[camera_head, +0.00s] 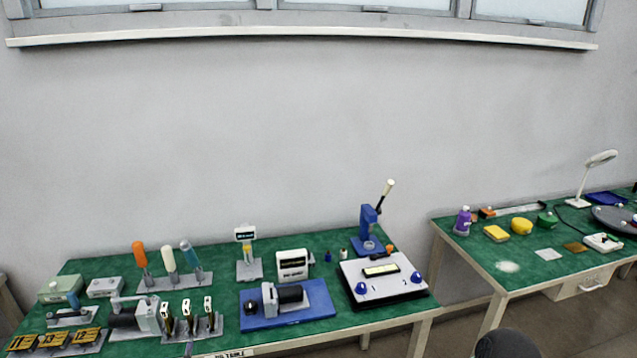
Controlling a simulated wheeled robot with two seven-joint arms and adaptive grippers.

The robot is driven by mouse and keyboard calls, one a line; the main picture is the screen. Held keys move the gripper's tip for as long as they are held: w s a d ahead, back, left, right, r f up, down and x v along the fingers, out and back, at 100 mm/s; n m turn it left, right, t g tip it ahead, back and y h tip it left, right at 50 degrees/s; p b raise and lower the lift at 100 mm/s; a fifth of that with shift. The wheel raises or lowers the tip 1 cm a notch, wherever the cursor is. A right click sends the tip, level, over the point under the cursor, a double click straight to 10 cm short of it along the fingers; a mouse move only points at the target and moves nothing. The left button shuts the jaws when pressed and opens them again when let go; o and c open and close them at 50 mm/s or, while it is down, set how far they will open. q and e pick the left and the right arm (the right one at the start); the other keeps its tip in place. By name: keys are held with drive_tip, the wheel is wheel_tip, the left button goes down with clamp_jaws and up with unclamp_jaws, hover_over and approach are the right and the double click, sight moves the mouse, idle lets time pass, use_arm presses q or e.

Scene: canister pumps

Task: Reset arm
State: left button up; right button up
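Neither of my grippers shows in the head view. A dark rounded shape cuts into the bottom edge right of centre; I cannot tell what it is. A pump-like device with a black cylinder (290,295) stands on a blue base plate (313,313) on the left green table (215,263). A blue lever press (368,228) with a pale-knobbed handle stands upright at the table's back right. A white panel with blue knobs (403,277) lies in front of it.
Tools with orange, white and teal handles (168,262) stand in a rack at the left. Yellow-black numbered blocks (54,340) sit at the front left. A gap separates a second green table (525,262) at right, holding a purple bottle (462,221), yellow sponge (496,233) and lamp (600,159).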

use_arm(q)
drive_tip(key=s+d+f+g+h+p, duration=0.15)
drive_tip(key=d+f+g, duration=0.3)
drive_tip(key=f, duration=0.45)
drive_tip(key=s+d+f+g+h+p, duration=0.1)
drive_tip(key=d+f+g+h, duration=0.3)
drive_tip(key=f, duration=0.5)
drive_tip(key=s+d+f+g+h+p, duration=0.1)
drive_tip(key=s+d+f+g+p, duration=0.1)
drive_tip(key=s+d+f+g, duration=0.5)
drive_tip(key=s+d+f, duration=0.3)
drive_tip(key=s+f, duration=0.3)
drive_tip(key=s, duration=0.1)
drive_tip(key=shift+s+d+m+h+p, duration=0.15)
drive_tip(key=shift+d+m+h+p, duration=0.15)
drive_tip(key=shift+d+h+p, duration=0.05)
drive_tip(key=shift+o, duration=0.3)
